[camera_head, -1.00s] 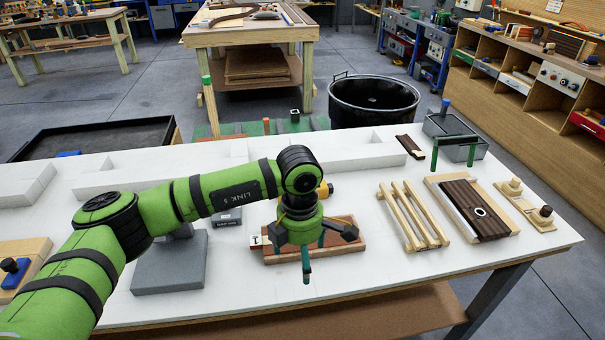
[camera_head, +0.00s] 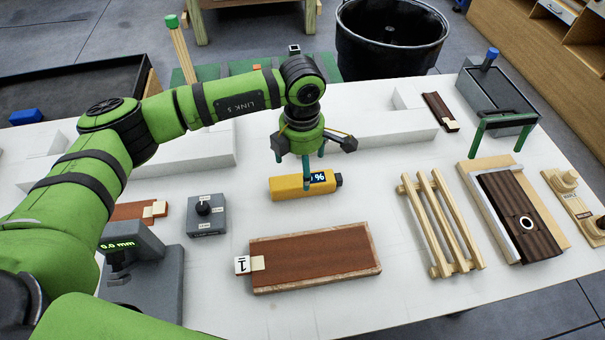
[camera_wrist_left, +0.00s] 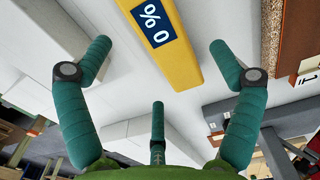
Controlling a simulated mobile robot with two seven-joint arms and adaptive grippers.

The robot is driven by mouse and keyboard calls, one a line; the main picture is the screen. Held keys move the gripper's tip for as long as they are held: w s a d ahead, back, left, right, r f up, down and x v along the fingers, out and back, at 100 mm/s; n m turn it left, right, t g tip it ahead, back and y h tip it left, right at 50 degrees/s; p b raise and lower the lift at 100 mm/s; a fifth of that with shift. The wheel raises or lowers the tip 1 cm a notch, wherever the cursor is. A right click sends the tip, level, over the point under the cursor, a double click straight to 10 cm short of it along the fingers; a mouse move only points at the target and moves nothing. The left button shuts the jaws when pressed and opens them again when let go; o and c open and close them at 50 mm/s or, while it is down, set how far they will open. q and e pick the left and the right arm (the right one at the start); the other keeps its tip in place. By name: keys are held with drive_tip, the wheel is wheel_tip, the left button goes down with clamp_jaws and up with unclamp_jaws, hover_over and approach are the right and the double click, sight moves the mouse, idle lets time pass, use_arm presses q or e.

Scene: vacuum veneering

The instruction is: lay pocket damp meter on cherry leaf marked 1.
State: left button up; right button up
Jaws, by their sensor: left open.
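The pocket damp meter is a yellow block (camera_head: 287,188) with a dark display showing a percent sign. It lies on the white table behind the cherry leaf. The cherry leaf marked 1 (camera_head: 318,258) is a reddish-brown sheet on a paler board, with a "1" tag (camera_head: 242,265) at its left end. My left gripper (camera_head: 306,172) is open, fingers pointing down, just above or at the meter; contact cannot be told. In the left wrist view the meter (camera_wrist_left: 178,60) lies between the spread fingers, and the leaf (camera_wrist_left: 290,40) shows at the upper right. My right gripper is not in view.
A grey gauge (camera_head: 145,265) reading 0.0 mm and a small grey knob box (camera_head: 206,216) stand left of the leaf. A wooden slatted rack (camera_head: 437,222) and a board with dark veneer (camera_head: 515,215) lie to the right. White table shows between meter and leaf.

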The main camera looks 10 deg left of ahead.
use_arm(q)
drive_tip(key=shift+s+d+f+p, duration=0.15)
drive_tip(key=shift+s+f+p, duration=0.05)
drive_tip(key=shift+f+p, duration=0.75)
drive_tip(key=f, duration=0.2)
drive_tip(key=shift+w+f, duration=0.2)
drive_tip(key=shift+f, duration=0.3)
drive_tip(key=c, duration=1.3)
drive_tip(key=shift+c, duration=0.2)
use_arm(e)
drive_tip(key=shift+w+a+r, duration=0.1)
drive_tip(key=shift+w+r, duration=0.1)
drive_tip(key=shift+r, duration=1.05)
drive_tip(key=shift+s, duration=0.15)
